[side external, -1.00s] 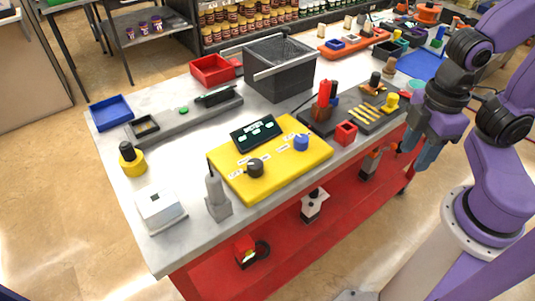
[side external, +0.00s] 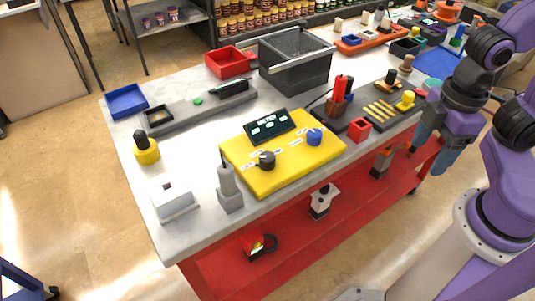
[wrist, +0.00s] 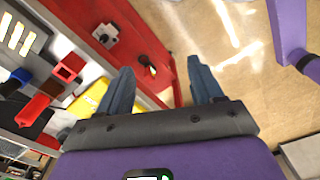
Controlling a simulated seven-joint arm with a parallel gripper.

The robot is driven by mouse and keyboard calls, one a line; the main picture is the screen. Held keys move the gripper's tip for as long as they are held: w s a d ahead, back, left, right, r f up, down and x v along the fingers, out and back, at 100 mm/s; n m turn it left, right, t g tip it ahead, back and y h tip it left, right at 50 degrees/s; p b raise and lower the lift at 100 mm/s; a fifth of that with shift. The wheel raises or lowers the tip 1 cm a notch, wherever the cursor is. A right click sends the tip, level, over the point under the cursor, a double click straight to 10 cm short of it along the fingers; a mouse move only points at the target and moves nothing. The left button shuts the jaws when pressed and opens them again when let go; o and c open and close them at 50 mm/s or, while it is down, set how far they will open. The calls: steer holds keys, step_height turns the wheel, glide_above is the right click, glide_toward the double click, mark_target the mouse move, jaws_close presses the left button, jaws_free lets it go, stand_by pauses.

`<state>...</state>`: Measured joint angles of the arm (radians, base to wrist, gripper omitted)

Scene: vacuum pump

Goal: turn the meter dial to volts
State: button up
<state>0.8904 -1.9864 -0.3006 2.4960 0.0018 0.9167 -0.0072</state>
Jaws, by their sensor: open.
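The yellow meter board (side external: 290,172) lies on the grey workbench, with a dark display (side external: 269,126) at its back edge. A black knob (side external: 267,160) stands on its left part and a blue knob (side external: 314,137) on its right part. Small white labels surround both knobs, too small to read. My gripper (side external: 430,154) is open and empty, off the bench's right front edge, well to the right of the board and apart from it. In the wrist view my gripper (wrist: 160,70) has its fingers spread, and part of the yellow board (wrist: 88,101) shows behind the left finger.
A grey probe-like tool in a stand (side external: 229,190) is close to the board's left front. A red open box (side external: 359,129) and a dark holder with a red-handled tool (side external: 341,90) are at its right. A grey bin (side external: 297,72) stands behind. A red lower shelf (side external: 300,240) lies below.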

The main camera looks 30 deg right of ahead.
mark_target(267, 157)
steer(key=w+a+r+n, duration=0.4)
steer(key=w+a, duration=0.6)
steer(key=w, duration=0.2)
steer(key=w+a+r+n, duration=0.3)
steer(key=w+a, duration=0.7)
steer(key=w, duration=0.2)
step_height(267, 157, down, 17)
steer(key=shift+f, duration=0.15)
steer(key=c, duration=1.1)
